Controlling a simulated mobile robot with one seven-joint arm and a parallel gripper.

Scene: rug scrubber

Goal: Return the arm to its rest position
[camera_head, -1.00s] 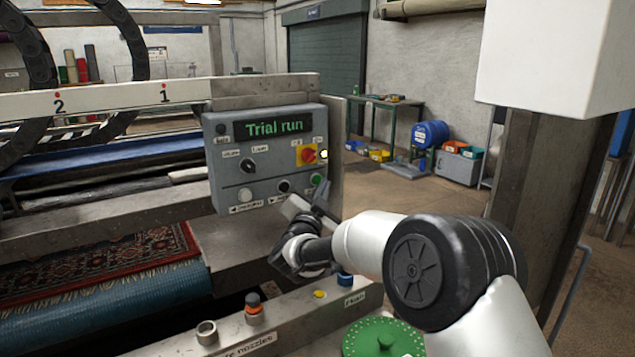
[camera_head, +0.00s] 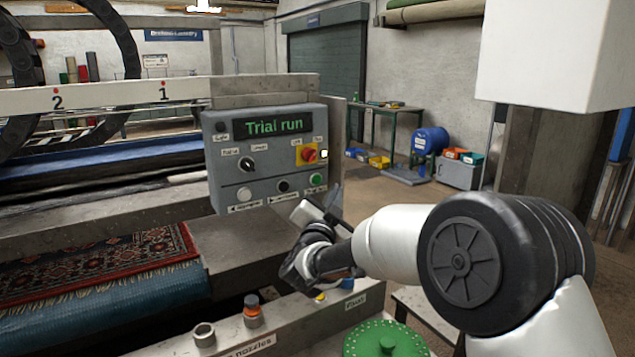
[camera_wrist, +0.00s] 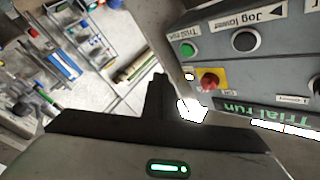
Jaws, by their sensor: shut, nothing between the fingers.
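My gripper (camera_head: 331,200) is in front of the lower right of the grey control panel (camera_head: 222,170), apart from it. In the wrist view its dark shut fingers (camera_wrist: 158,82) stand up at the middle with nothing between them. The panel's display reads "Trial run" (camera_head: 274,127). The red knob on its yellow plate (camera_head: 309,155) and the green button (camera_head: 316,179) show clear of my gripper. In the wrist view the control panel (camera_wrist: 225,60) is upside down at the right. My wrist hides part of the front rail.
A red patterned rug (camera_head: 110,262) lies on the machine bed at the left. Nozzle fittings (camera_head: 252,311) stand on the front rail (camera_head: 170,345), near a green perforated lid (camera_head: 384,340). A white box on a post (camera_head: 545,50) stands at the right.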

